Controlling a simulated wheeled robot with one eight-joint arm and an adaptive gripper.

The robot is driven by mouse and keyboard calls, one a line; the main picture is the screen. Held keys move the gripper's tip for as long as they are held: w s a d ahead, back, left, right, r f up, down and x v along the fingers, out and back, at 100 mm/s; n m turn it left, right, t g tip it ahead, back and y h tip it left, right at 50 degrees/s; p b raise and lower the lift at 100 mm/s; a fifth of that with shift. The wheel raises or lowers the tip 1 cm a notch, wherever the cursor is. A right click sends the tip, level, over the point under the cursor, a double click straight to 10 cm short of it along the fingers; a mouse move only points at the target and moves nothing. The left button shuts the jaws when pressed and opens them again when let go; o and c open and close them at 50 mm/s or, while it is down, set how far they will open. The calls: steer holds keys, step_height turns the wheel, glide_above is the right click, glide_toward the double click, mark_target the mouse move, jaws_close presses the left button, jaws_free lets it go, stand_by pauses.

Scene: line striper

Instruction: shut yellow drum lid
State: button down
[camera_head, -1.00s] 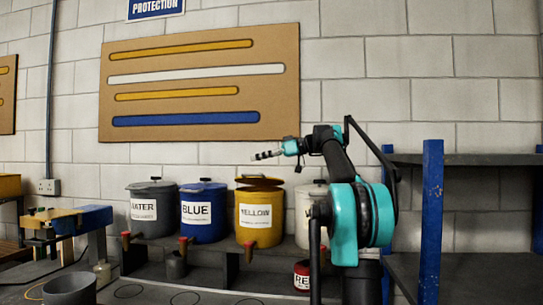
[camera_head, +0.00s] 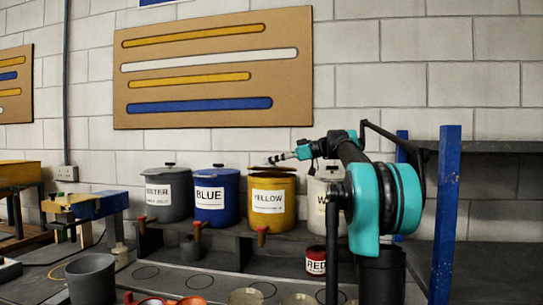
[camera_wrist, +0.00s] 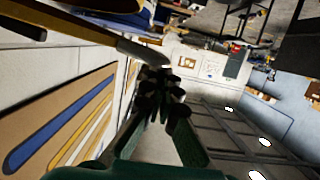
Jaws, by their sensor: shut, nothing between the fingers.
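The yellow drum (camera_head: 288,222), labelled YELLOW, stands on the dark shelf between the blue and white drums. Its lid (camera_head: 284,170) shows as a thin yellow-brown disc at the top; a dark band below it leaves unclear whether it is fully seated. My gripper (camera_head: 272,160) is shut and empty, just above the lid's left part in the head view; contact cannot be told. In the wrist view my gripper (camera_wrist: 158,82) has its dark fingers together, and a yellow-brown edge runs close by at the upper left.
The blue drum (camera_head: 211,222) and water drum (camera_head: 175,185) stand at left, both lidded. The white drum (camera_head: 318,190) is partly behind my arm. A blue post (camera_head: 446,200) stands at right. A grey bucket (camera_head: 92,282) and red can (camera_head: 316,262) are in front.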

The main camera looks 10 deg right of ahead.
steer(key=shift+n+t, duration=0.4)
steer(key=shift+n, duration=0.5)
steer(key=f, duration=0.2)
steer(key=s+f, duration=0.1)
steer(key=f, duration=0.2)
steer(key=shift+a+f, duration=0.1)
